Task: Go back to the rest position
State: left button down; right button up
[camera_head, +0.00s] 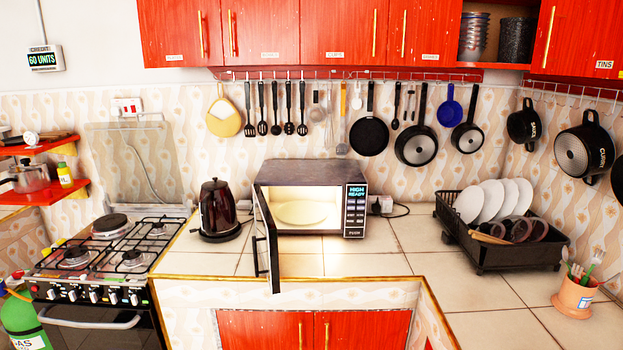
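Neither of my grippers shows in the head view, and no part of my arms is in sight. Several pans hang from the rail on the tiled wall, among them a black frying pan (369,136), a larger grey-centred pan (416,146), a small blue pan (450,112) and another dark pan (467,138). More pans hang on the right wall, such as a small black one (523,124) and a large one (582,152).
A microwave (311,180) stands on the counter with its door (268,240) swung open toward me. A black kettle (219,212) is left of it. A dish rack (495,256) and utensil pot (574,297) are right. A gas stove (110,262) is at left. The middle counter is clear.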

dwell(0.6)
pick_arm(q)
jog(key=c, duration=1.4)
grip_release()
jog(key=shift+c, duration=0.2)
